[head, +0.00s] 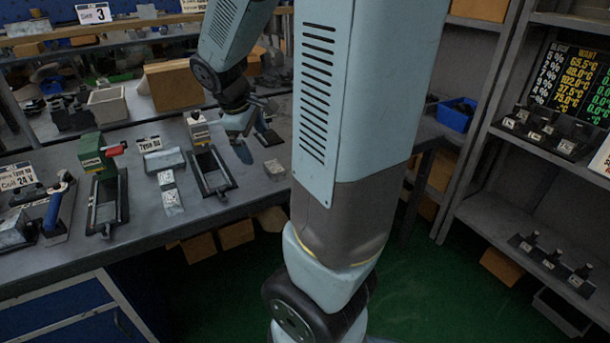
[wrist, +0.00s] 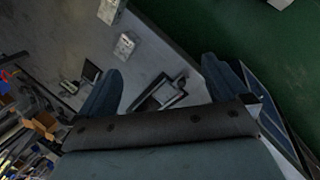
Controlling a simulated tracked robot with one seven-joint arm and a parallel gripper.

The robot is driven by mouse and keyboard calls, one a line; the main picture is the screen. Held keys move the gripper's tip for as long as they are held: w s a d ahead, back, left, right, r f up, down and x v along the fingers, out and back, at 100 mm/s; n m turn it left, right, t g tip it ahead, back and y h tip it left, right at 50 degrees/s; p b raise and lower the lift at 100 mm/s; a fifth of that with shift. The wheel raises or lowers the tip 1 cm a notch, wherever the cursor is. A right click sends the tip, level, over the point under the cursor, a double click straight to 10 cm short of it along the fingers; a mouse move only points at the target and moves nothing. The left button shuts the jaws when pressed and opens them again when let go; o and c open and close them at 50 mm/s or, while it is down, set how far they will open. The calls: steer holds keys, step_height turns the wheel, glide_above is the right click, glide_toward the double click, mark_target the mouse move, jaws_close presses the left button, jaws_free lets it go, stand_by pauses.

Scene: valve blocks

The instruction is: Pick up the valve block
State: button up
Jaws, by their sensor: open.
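Two small pale-grey blocks with dark markings, which look like valve blocks, sit on the grey bench in the head view: one block (head: 166,179) just behind the other block (head: 172,202). Two pale blocks also show in the wrist view, one (wrist: 124,45) nearer and one (wrist: 108,11) at the top edge. Which one the task means I cannot tell. My gripper (head: 256,142) is open above the bench, to the right of both blocks and apart from them. In the wrist view my gripper (wrist: 161,85) has its fingers wide apart, with nothing held between them.
A black open frame (head: 211,171) lies between the blocks and my gripper. A green vise-like device (head: 108,200) with a red handle stands to the left. A larger grey block (head: 165,160) lies behind. Shelves (head: 540,205) stand at the right.

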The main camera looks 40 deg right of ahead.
steer(key=w+d+f+n+g+h, duration=0.1)
steer(key=d+f+n, duration=0.2)
steer(key=d+f, duration=0.3)
steer(key=w+d+f+n+g+h, duration=0.1)
steer(key=w+d+f+n+h, duration=0.1)
steer(key=d+f, duration=0.4)
steer(key=w+d+f+n+g+h, duration=0.1)
steer(key=w+d+f+n+h, duration=0.1)
steer(key=d+f+n, duration=0.2)
steer(key=shift+w+d+f, duration=0.1)
steer(key=shift+d+f, duration=0.35)
steer(key=shift+f, duration=0.4)
steer(key=shift+w+d+f, duration=0.1)
steer(key=shift+d+f, duration=0.35)
steer(key=shift+f, duration=0.4)
steer(key=shift+s+d+f, duration=0.1)
steer(key=shift+d+f, duration=0.4)
steer(key=shift+d, duration=0.35)
steer(key=shift+s+d+f, duration=0.1)
steer(key=shift+d+f, duration=0.4)
steer(key=shift+d, duration=0.35)
steer(key=shift+x, duration=0.75)
steer(key=c, duration=1.2)
steer(key=shift+r, duration=0.1)
